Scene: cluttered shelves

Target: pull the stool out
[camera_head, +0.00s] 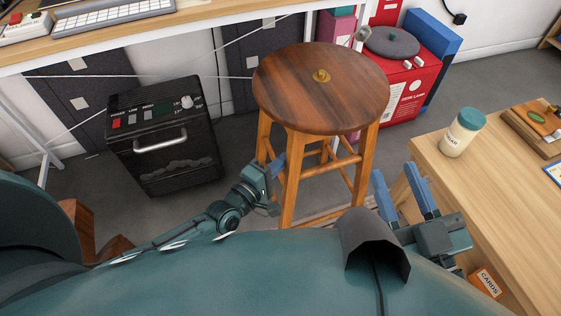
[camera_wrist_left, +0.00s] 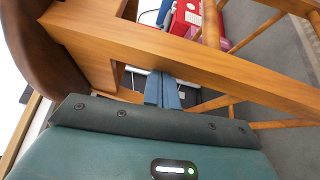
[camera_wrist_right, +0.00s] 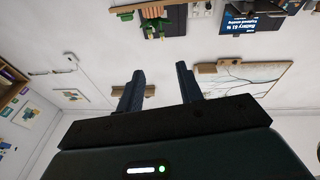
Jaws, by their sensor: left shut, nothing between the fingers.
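The stool (camera_head: 318,90) has a round dark-brown wooden seat with a brass-coloured knob on top. It stands upright on lighter wooden legs, partly in front of the desk. My left gripper (camera_head: 277,166) is low beside the stool's front left leg, its fingers shut and empty. In the left wrist view the shut fingers (camera_wrist_left: 162,90) show close to a wooden bar of the stool (camera_wrist_left: 180,55); whether they touch cannot be told. My right gripper (camera_head: 402,190) is open and empty, right of the stool, fingers up. Its spread fingers also show in the right wrist view (camera_wrist_right: 160,88).
A black cabinet (camera_head: 165,140) with a silver handle stands left of the stool. A red box (camera_head: 405,88) stands behind right. A wooden table (camera_head: 470,190) with a jar (camera_head: 462,132) is close to my right gripper. The desk (camera_head: 120,30) edge runs behind.

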